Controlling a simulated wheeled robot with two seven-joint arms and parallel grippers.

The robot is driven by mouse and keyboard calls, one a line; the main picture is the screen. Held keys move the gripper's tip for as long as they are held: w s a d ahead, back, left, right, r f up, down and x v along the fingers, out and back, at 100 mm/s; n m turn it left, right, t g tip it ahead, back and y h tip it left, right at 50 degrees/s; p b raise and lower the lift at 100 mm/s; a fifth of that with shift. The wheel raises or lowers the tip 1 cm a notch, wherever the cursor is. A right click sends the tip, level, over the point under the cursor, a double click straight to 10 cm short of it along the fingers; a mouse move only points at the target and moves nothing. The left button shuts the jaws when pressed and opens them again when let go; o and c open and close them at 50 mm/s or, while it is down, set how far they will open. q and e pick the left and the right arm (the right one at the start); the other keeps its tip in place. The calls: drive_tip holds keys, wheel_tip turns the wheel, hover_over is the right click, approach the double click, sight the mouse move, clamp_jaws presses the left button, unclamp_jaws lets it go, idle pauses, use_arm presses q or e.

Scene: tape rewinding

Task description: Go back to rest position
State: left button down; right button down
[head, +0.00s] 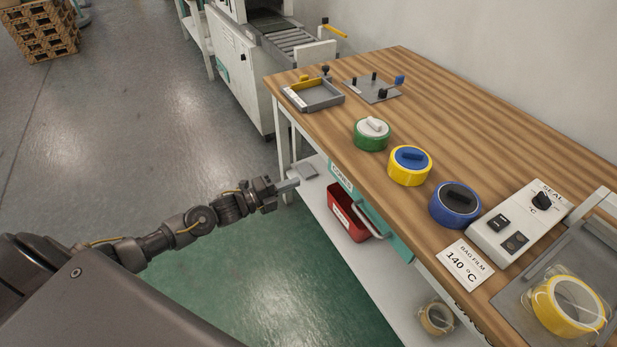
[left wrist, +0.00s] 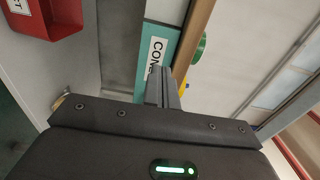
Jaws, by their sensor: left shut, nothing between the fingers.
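My left gripper (head: 288,185) is shut and empty in the head view. It hangs in the air off the near left edge of the wooden workbench (head: 440,120), below the height of the top. In the left wrist view its closed fingers (left wrist: 162,88) point at the bench's teal front panel (left wrist: 158,50) with a white label. My right gripper is not in view.
A sealer control box (head: 520,222) and a bagged yellow roll (head: 568,305) are at the right. A grey tray (head: 313,94) and a plate with pegs (head: 374,89) lie at the far end. A red bin (head: 349,212) sits on the lower shelf. Floor left of the bench is clear.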

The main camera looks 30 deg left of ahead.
use_arm(q)
drive_tip(key=v, duration=0.2)
drive_tip(key=shift+s+a, duration=0.2)
drive_tip(key=shift+s, duration=0.05)
